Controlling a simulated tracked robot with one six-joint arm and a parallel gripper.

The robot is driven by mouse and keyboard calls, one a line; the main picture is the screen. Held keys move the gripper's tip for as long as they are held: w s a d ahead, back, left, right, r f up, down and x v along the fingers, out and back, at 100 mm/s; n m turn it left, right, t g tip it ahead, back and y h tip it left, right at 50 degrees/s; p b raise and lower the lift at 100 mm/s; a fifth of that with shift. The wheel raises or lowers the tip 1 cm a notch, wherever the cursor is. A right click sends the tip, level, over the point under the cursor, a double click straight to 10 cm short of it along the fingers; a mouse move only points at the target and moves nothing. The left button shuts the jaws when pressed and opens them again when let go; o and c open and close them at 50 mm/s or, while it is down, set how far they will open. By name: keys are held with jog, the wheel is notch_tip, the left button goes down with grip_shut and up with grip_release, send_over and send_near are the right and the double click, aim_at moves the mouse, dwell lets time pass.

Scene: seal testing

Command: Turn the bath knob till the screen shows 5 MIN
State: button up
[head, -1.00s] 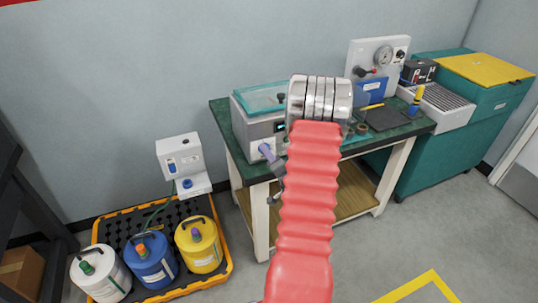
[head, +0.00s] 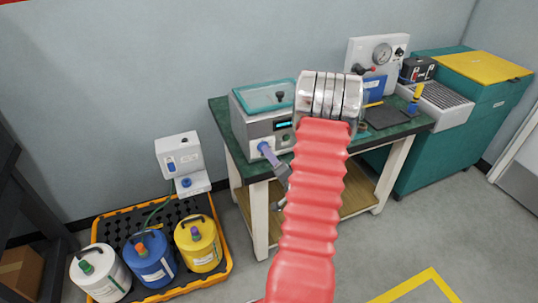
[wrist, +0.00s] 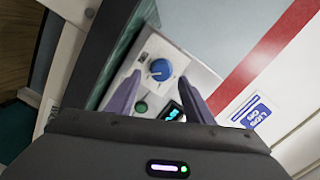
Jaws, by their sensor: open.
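The bath (head: 240,122) is a grey-white box with a teal lid at the left of the green-topped bench. Its small dark screen (head: 283,125) shows cyan characters too small to read; the screen (wrist: 172,112) is partly hidden by my gripper in the wrist view. The blue bath knob (wrist: 159,69) has a pale pointer mark. My gripper (wrist: 160,78) is open, its two purple fingers either side of the knob in that picture; I cannot tell whether they touch it. In the head view my gripper (head: 266,150) is at the bath's front.
A green button (wrist: 141,106) sits beside the screen. A gauge panel (head: 377,55) and dark mat (head: 384,117) are further right on the bench (head: 412,125). Several jugs stand on a yellow-edged tray (head: 227,265) at left. Open floor lies in front.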

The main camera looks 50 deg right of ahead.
jog(key=v, duration=1)
jog(key=shift+s, duration=0.25)
jog(key=n, duration=0.6)
jog(key=f+n, duration=0.1)
jog(key=n, duration=0.3)
jog(key=shift+w+d+t, duration=0.15)
jog(key=shift+w+t, duration=0.15)
jog(key=shift+t, duration=0.1)
jog(key=x, duration=1.3)
jog(key=shift+w+d, duration=0.2)
jog(key=shift+w, duration=0.1)
